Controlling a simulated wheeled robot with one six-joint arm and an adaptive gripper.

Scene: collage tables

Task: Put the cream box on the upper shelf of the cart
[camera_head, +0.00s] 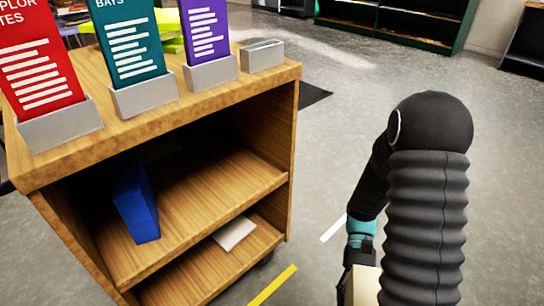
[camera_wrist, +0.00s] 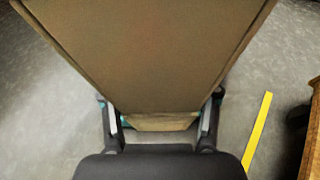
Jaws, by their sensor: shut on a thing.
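The cream box (camera_head: 365,287) is held in my gripper (camera_head: 350,280) at the bottom of the head view, to the right of the cart and apart from it. In the wrist view the box (camera_wrist: 140,55) fills the upper middle, in shadow, with the fingers of my gripper (camera_wrist: 160,118) on both sides of its near end. The wooden cart (camera_head: 292,150) stands at the left of the head view, its front open. Its upper shelf (camera_head: 205,200) holds an upright blue box (camera_head: 136,205) toward the left. The right part of that shelf is bare.
The lower shelf (camera_head: 200,275) holds a flat white item (camera_head: 234,233). Red, teal and purple cards (camera_head: 207,28) stand in grey holders on the cart top, beside an empty grey holder (camera_head: 262,55). A yellow floor strip (camera_head: 273,286) lies before the cart. Open grey floor lies right of it.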

